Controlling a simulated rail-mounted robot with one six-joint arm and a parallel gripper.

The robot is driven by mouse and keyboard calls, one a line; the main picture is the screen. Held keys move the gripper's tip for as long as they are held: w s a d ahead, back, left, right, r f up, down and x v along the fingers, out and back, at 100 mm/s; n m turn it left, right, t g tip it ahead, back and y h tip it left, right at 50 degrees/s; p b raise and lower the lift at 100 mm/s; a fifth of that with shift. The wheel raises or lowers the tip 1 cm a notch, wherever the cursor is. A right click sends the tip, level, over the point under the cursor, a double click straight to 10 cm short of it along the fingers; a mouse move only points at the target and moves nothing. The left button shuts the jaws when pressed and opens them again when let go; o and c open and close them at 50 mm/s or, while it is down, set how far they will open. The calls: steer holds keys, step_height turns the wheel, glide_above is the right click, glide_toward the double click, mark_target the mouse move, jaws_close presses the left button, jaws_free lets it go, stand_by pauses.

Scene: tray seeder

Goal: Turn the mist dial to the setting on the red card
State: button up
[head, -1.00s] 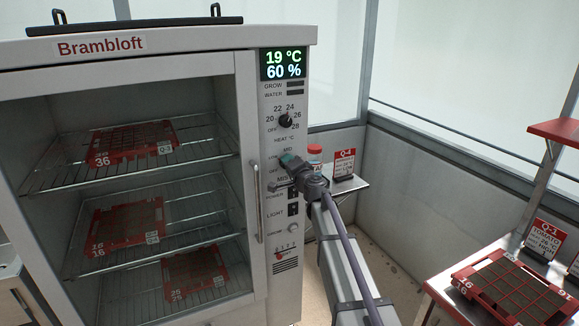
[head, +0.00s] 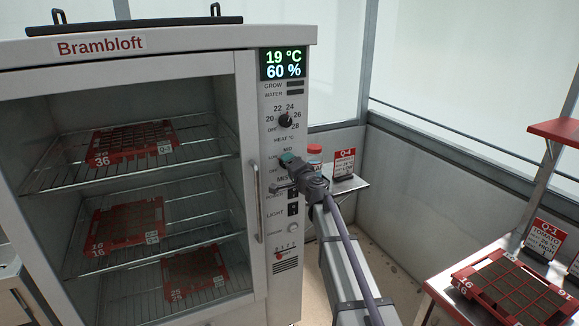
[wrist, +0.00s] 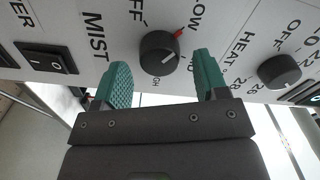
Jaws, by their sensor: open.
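The mist dial (wrist: 160,53) is a round black knob on the white cabinet front, with a light pointer line. In the wrist view the OFF and LOW labels stand around it, and a red mark lies on its edge toward LOW. My gripper (wrist: 163,76) has green pads, open, one on each side of the dial; I cannot tell whether they touch it. In the head view my gripper (head: 287,158) covers most of the dial. A red and white Q-1 card (head: 545,238) stands at right; its last line appears to read HIGH. Another, Q-4 (head: 343,164), stands behind the arm.
The heat dial (head: 286,121) sits above the mist dial, and also shows at right in the wrist view (wrist: 279,70). A black rocker switch (wrist: 47,58) is at left there. The cabinet's door handle (head: 256,203) is left of the panel. A red tray (head: 458,283) lies on the right bench.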

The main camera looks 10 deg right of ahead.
steer(key=v, duration=0.9)
steer(key=shift+s, duration=0.4)
steer(key=s+a+f+n+g+y+p, duration=0.1)
steer(key=s+a+f+n+g, duration=0.4)
steer(key=s, duration=0.3)
steer(key=s+a+f+n+g+y, duration=0.2)
steer(key=s+a+f+n+g, duration=0.1)
steer(key=s+f+n+g, duration=0.25)
steer(key=s+d+f+g+h+p, duration=0.1)
steer(key=s+g+h, duration=0.2)
steer(key=s, duration=0.6)
steer(key=s+d+f+g+h+p, duration=0.1)
steer(key=s+g+h, duration=0.3)
steer(key=s, duration=0.5)
steer(key=shift+s+f+n+p, duration=0.3)
steer(key=shift+f+n+p, duration=0.1)
steer(key=shift+n+p, duration=0.05)
